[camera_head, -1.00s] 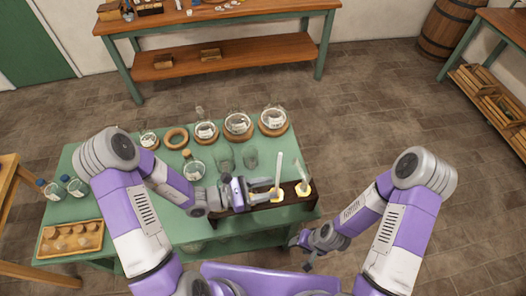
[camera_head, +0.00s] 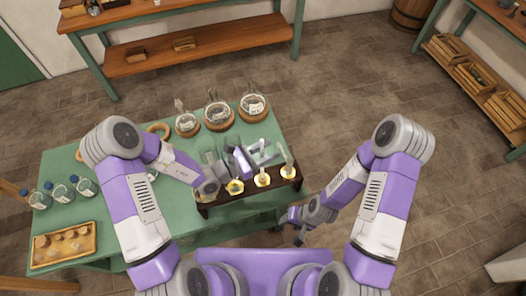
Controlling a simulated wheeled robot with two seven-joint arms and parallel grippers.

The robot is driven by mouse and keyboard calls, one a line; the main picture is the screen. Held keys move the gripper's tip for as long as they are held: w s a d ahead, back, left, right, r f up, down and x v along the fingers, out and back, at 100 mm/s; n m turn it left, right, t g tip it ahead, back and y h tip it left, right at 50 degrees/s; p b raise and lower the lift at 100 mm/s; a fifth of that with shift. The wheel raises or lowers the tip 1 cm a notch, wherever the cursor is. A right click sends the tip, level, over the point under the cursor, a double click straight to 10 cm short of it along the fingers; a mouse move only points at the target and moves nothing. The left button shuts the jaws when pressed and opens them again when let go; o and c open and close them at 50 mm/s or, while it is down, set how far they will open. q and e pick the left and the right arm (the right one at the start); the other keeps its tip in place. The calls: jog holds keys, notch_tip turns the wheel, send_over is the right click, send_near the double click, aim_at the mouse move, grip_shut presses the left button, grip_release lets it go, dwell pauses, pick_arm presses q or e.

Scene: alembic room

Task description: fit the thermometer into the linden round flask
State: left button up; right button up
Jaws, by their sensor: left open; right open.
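Several round flasks sit on cork rings along the back of the green table: a left one (camera_head: 187,123), a middle one (camera_head: 218,114) and a right one (camera_head: 254,106). Their labels are too small to read, so I cannot tell which is linden. A dark rack (camera_head: 225,202) at the table's front edge holds pale upright pieces with yellow collars (camera_head: 288,173). I cannot tell which is the thermometer. My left gripper (camera_head: 265,153) is open and empty, just behind and above the rack, partly hiding it. My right gripper (camera_head: 299,238) is open, low beyond the table's right edge.
Clear glass beakers (camera_head: 209,156) stand close left of my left gripper. An empty cork ring (camera_head: 158,129) lies at the back. Small bottles (camera_head: 61,193) and a wooden tray (camera_head: 62,247) are at the left.

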pick_arm(q)
grip_shut()
notch_tip(320, 180, up, 10)
jog(key=p, duration=0.4)
jog(key=shift+r+p, duration=0.25)
jog(key=shift+p, duration=0.1)
dwell(1.7)
jog(key=shift+f, duration=0.1)
